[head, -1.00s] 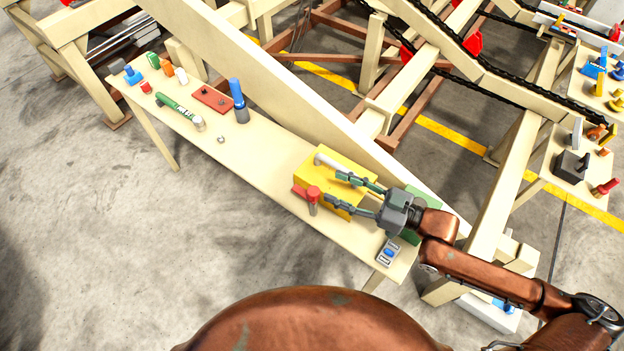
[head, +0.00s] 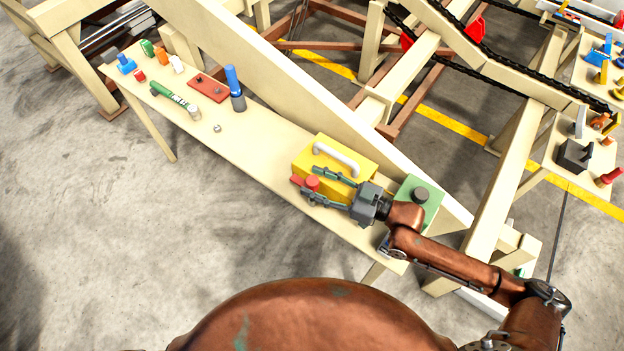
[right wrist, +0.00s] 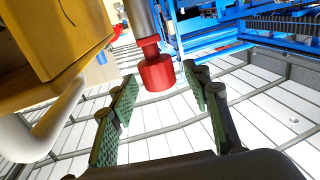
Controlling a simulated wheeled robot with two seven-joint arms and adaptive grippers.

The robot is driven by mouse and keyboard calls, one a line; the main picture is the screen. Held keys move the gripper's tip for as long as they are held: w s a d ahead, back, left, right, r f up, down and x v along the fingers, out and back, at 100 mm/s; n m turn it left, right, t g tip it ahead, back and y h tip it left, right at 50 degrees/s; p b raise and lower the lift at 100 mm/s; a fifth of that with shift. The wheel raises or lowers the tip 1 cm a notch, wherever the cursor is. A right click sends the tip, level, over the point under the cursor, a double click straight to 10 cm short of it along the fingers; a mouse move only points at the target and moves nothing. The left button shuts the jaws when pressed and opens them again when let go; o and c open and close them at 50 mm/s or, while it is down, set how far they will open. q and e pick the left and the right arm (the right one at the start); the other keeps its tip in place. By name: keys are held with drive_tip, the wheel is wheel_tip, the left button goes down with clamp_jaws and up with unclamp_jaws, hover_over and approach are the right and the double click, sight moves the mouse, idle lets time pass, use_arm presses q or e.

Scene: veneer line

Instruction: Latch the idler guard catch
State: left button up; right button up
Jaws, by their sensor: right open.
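The yellow guard box (head: 328,155) with a pale handle (head: 337,158) sits on the near part of the cream bench. The catch beside its front has a red knob (head: 313,183) on a grey stem. In the right wrist view the red knob (right wrist: 157,73) hangs from its grey stem between the fingers, apart from both. The yellow box (right wrist: 60,35) fills the upper left there. My right gripper (head: 310,182) is open, its two green-grey fingers on either side of the knob. It hides part of the catch in the head view. My left gripper is not in view.
A green box with a dark knob (head: 421,194) stands right of the gripper.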

drive_tip(key=shift+w+a, duration=0.3)
drive_tip(key=shift+a, duration=0.3)
drive_tip(key=shift+c, duration=0.2)
clamp_jaws()
